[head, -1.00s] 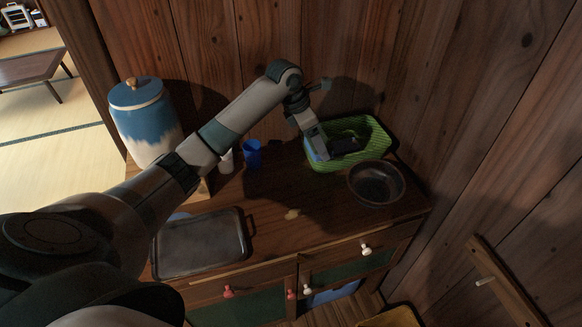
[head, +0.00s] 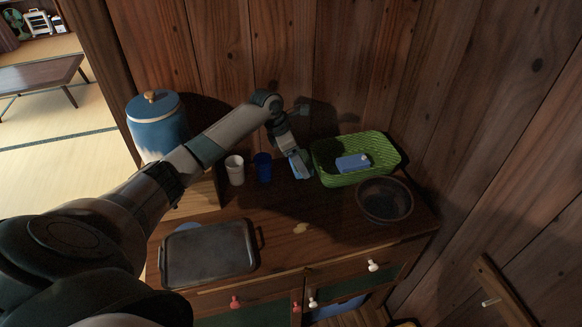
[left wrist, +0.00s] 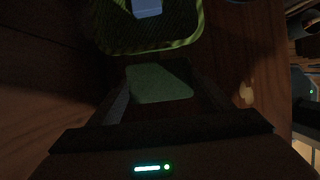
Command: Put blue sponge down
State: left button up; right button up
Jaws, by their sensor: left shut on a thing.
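My left gripper (head: 300,168) is shut on a flat light-blue slab, the blue sponge (head: 301,160). It is just left of the green basket (head: 328,178), low over the wooden cabinet top. In the left wrist view the sponge (left wrist: 160,84) looks dull grey-green in the shade and lies between the two fingers. I cannot tell whether it touches the cabinet top. My right gripper is not in view.
The green basket holds a blue block (head: 352,163). A dark bowl (head: 384,200) is in front of it. A blue cup (head: 263,167) and a white cup (head: 235,171) stand left of my gripper. A dark tray (head: 208,250) lies front left. The middle is largely clear.

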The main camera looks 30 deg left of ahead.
aim_at(291, 163)
pick_arm(q)
jog(key=a, duration=0.1)
jog(key=a+f, duration=0.1)
jog(key=shift+s+a+f, duration=0.1)
jog(key=shift+a+f, duration=0.2)
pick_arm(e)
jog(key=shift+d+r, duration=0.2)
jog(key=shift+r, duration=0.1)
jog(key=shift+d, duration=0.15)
pick_arm(q)
jog(key=shift+f+p, duration=0.35)
jog(key=shift+f, duration=0.2)
jog(key=shift+f+p, duration=0.3)
jog(key=shift+f, duration=1.2)
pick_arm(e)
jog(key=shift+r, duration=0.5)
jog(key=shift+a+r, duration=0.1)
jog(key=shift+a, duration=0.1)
pick_arm(q)
jog(key=o, duration=1)
jog(key=shift+f, duration=0.1)
